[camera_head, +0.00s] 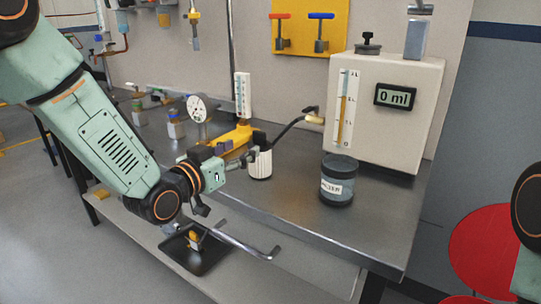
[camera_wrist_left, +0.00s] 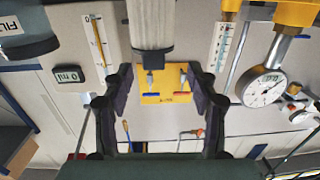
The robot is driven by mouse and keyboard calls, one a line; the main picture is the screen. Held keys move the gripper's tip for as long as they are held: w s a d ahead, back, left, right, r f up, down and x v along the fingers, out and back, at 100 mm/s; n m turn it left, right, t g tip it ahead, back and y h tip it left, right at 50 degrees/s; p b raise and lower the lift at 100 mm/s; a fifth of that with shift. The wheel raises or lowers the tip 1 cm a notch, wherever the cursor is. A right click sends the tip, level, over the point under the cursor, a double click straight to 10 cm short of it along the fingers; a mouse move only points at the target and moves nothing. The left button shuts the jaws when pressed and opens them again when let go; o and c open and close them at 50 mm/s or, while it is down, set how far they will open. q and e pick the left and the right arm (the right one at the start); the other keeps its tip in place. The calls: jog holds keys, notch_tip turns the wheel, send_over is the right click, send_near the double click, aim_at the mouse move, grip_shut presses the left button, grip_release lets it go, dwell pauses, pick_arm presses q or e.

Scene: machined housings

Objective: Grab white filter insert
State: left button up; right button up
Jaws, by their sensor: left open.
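The white filter insert (camera_head: 260,163) is a short ribbed white cylinder standing near the front edge of the metal bench in the head view. In the left wrist view the filter insert (camera_wrist_left: 152,24) hangs in from the top centre with a dark end ring, as that picture is upside down. My left gripper (camera_head: 246,158) is beside the insert on its left. Its dark fingers (camera_wrist_left: 158,78) are spread wide and empty, with the insert in line with the gap between them. The fingers are partly hidden in the head view. My right gripper is out of view.
A dark labelled jar (camera_head: 338,187) stands right of the insert. Behind are a white box with a 0 ml display (camera_head: 394,97), a yellow fitting (camera_head: 238,136) with a black hose, and a round gauge (camera_head: 197,108). The bench's front right is clear.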

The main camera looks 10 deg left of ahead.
aim_at(258, 138)
pick_arm(q)
jog(key=shift+t, duration=0.3)
jog(key=x, duration=0.2)
jog(key=b+x, duration=0.1)
jog(key=x, duration=0.1)
jog(key=d+r+b+x, duration=0.1)
jog(key=x, duration=0.1)
jog(key=shift+w+d, duration=0.15)
jog(key=shift+w, duration=0.1)
jog(key=shift+w+d+f, duration=0.1)
jog(key=shift+w+f, duration=0.05)
jog(key=shift+w, duration=0.15)
jog(key=shift+s, duration=0.1)
jog(key=shift+c, duration=1.1)
jog(key=c, duration=0.5)
grip_shut()
